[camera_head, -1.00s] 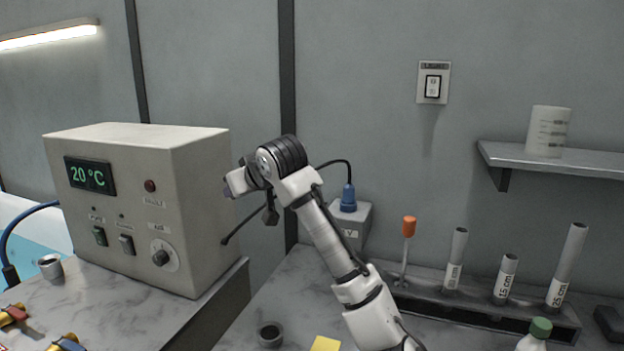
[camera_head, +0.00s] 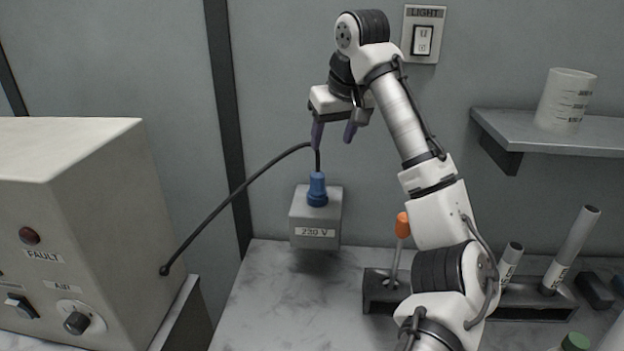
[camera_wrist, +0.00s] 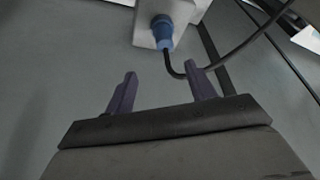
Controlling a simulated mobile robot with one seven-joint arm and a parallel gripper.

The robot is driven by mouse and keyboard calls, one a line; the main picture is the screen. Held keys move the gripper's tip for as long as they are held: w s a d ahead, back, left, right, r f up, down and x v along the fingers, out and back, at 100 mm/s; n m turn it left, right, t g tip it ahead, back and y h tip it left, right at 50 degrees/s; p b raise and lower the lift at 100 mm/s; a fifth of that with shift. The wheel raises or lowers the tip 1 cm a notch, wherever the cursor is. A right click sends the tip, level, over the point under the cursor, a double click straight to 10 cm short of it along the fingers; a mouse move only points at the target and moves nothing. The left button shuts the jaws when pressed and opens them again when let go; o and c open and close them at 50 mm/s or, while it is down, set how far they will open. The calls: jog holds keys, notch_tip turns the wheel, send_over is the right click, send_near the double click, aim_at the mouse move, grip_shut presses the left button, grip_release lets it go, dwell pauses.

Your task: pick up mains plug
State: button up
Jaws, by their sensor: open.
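The blue mains plug (camera_head: 317,190) sits upright in the top of a grey box (camera_head: 316,222) labelled 230 V. A black cable (camera_head: 240,188) rises from the plug and arcs left to the control box. My gripper (camera_head: 334,141) is open and empty, pointing down above the plug, with its fingertips higher than the plug. In the wrist view the plug (camera_wrist: 162,30) lies beyond the two open fingers (camera_wrist: 163,85), and the cable (camera_wrist: 190,72) bends close to the right finger. The fingers are apart from the plug.
A beige control box (camera_head: 80,220) stands at the left. A shelf (camera_head: 560,138) holds a beaker (camera_head: 566,100). A light switch (camera_head: 423,40) is on the wall behind my arm.

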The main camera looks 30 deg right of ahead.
aim_at(317, 172)
jog(key=x, duration=0.7)
jog(key=shift+a+p, duration=0.1)
jog(key=shift+p, duration=0.3)
jog(key=shift+w+a+f, duration=0.15)
jog(key=shift+w+f, duration=0.3)
jog(key=p+x, duration=0.2)
jog(key=x, duration=0.1)
jog(key=shift+w+a+f, duration=0.1)
jog(key=shift+w, duration=0.3)
jog(key=shift+w+f, duration=0.1)
jog(key=shift+f, duration=0.25)
jog(key=shift+c, duration=0.2)
jog(key=c, duration=1)
jog(key=shift+r, duration=0.1)
